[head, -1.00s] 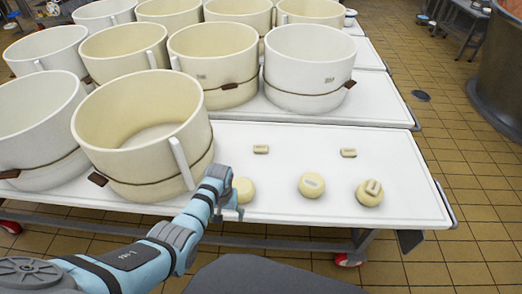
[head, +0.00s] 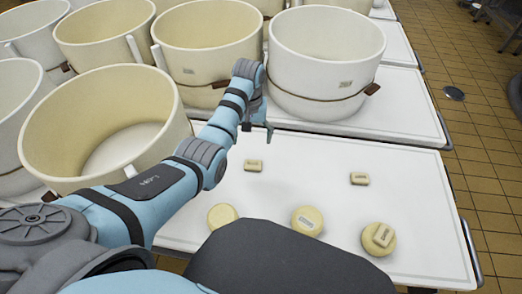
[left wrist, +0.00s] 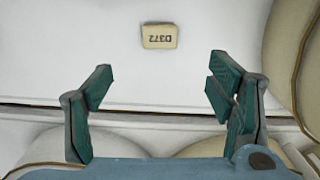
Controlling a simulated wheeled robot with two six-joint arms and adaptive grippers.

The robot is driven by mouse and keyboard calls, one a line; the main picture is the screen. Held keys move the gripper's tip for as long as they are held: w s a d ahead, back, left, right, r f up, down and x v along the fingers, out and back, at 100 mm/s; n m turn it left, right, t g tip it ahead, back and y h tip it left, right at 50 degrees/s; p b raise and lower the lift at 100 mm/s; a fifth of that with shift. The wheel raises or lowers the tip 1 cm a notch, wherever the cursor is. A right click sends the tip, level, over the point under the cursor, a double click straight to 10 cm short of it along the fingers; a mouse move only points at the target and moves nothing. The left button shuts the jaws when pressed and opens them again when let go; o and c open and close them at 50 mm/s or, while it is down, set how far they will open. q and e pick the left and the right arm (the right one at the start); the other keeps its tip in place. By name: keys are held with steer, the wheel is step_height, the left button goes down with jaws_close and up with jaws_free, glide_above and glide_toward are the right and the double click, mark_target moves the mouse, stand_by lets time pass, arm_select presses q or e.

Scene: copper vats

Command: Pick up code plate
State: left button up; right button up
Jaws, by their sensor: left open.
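A small cream code plate (head: 254,165) lies flat on the white table, left of a second such plate (head: 359,178). My left gripper (head: 258,130) is above the table just beyond the left plate, beside the vats. In the left wrist view, my left gripper (left wrist: 160,105) is open with nothing between its fingers. A code plate marked D372 (left wrist: 159,36) lies beyond the fingertips there, apart from them. A light plate (head: 307,222) lies on the middle round cheese, and another plate (head: 382,236) on the right one. My right gripper is out of view.
Round cheeses (head: 308,216) stand along the near part of the table (head: 300,190); the left one (head: 222,214) is partly hidden. Large cream vats (head: 205,55) crowd the left and back. A white vat (head: 325,65) stands close behind the gripper. Bare table surrounds the two loose plates.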

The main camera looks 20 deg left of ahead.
arm_select(q)
steer(key=b, duration=0.5)
glide_above(253, 164)
step_height(253, 164, down, 8)
step_height(253, 164, down, 5)
steer(key=b, duration=0.3)
steer(key=shift+f, duration=0.2)
steer(key=shift+f+b, duration=0.35)
steer(key=shift+b, duration=0.05)
steer(key=shift+w+r, duration=0.1)
steer(key=c, duration=1.2)
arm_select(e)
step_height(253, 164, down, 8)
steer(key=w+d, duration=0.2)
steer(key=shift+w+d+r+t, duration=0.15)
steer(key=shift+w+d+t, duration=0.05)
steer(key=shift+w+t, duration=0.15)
